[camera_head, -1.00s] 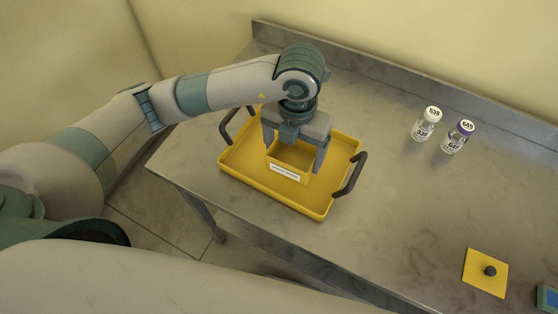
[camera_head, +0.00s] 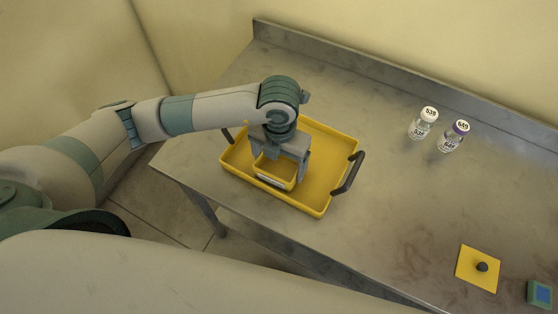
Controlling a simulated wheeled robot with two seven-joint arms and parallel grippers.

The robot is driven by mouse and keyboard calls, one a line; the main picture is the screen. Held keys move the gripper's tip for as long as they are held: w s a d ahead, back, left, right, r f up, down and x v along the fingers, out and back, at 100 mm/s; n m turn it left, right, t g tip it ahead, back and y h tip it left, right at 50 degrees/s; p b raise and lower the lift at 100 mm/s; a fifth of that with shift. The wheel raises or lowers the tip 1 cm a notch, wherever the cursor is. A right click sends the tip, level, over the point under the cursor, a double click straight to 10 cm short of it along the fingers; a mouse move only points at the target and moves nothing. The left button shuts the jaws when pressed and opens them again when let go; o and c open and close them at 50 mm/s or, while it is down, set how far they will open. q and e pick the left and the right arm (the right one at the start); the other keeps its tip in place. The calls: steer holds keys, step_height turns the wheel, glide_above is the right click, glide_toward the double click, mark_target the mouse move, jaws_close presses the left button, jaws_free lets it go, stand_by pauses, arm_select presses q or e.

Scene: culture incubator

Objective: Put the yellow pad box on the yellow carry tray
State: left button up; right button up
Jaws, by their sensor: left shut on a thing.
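The yellow pad box (camera_head: 276,172), a small open box with a white label on its front, is between the fingers of my left gripper (camera_head: 279,166). The gripper points down and is shut on the box. The box is over the left part of the yellow carry tray (camera_head: 325,188), inside its rim as seen from above. I cannot tell whether its bottom touches the tray floor. The tray lies on the metal table and has dark handles at its two ends; my arm partly hides the left one. My right gripper is not in view.
Two labelled vials, one white-capped (camera_head: 423,122) and one purple-capped (camera_head: 454,136), stand at the back right of the metal table (camera_head: 390,210). A yellow plate with a dark knob (camera_head: 478,269) and a teal block (camera_head: 540,293) lie at the front right. The table's middle is clear.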

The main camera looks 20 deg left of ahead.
mark_target(279, 172)
arm_select(q)
steer(key=shift+f, duration=0.25)
steer(key=shift+f, duration=0.15)
steer(key=o, duration=1.1)
steer(key=shift+r, duration=0.2)
steer(key=shift+r+b, duration=0.3)
steer(key=shift+r, duration=0.05)
step_height(279, 172, up, 11)
steer(key=b, duration=0.2)
steer(key=shift+r+b, duration=0.1)
steer(key=shift+b, duration=0.2)
